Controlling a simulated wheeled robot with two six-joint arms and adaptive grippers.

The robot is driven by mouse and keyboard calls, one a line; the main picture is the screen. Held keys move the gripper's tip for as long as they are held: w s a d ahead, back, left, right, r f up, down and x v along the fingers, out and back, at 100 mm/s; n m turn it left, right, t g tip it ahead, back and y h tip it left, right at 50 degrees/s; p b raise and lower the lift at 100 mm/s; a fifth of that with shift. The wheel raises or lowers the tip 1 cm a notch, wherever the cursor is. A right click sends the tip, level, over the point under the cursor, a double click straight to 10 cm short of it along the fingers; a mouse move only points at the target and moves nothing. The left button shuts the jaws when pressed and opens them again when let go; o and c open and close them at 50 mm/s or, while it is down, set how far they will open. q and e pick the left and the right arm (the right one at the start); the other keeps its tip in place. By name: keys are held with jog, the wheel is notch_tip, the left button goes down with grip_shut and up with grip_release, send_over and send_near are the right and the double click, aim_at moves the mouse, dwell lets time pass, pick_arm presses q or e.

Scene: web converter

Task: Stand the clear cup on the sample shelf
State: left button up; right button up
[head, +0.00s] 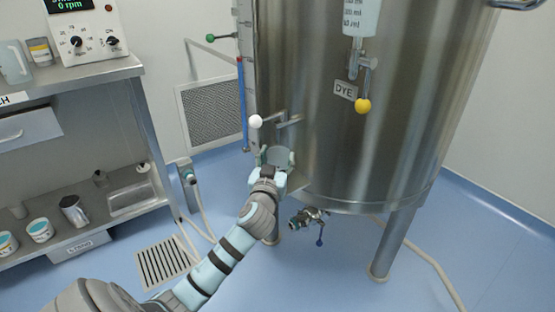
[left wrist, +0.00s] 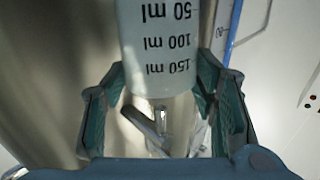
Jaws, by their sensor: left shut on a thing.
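My left gripper (head: 276,165) is shut on the clear cup (head: 279,156) and holds it by its sides in front of the steel tank. In the left wrist view the cup (left wrist: 165,50) is between the two finger pads, with 50, 100 and 150 ml marks printed on it upside down in the picture. The cup looks roughly upright in the head view. A lower shelf (head: 100,212) at the left bears a small label that I cannot read clearly; it may be the sample shelf. My right gripper is out of view.
The tank (head: 420,100) has a white-knobbed tap (head: 255,121) just above the cup, and a yellow-knobbed dye tap (head: 362,105). Hoses run beside the bench.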

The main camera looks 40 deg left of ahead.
pick_arm(q)
jog(key=shift+f+b, duration=0.55)
jog(key=shift+f, duration=0.05)
jog(key=o, duration=1.3)
jog(key=v, duration=1.2)
jog(key=shift+f, duration=0.1)
